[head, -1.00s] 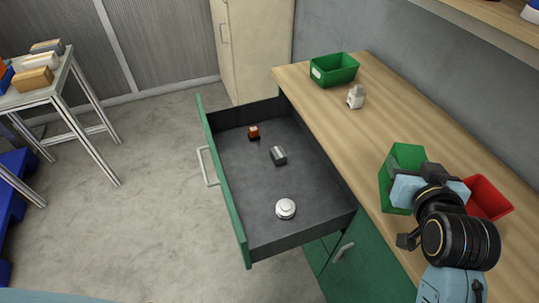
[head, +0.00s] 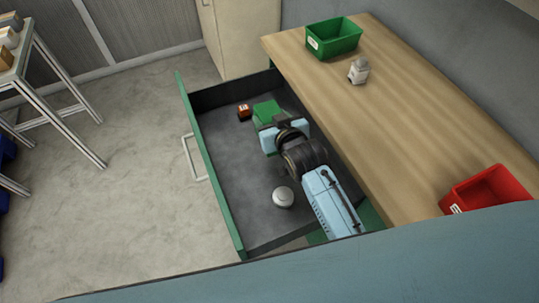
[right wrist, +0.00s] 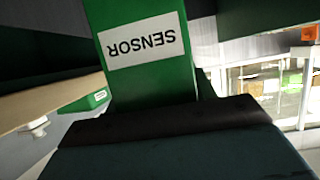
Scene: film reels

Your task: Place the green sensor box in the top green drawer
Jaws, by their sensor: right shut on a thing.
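The green sensor box (head: 267,111) is in the grip of my right gripper (head: 284,134). Its white label reading SENSOR shows upside down in the right wrist view (right wrist: 145,50). In the head view the box is over the inside of the open top green drawer (head: 212,165), towards its far end. I cannot tell whether it touches the drawer floor. The right gripper is shut on the box, with its arm reaching in over the drawer's right side. My left gripper is not in view.
The wooden worktop (head: 400,130) bears a green bin (head: 333,38), a small grey-white item (head: 358,71) and a red bin (head: 487,190).

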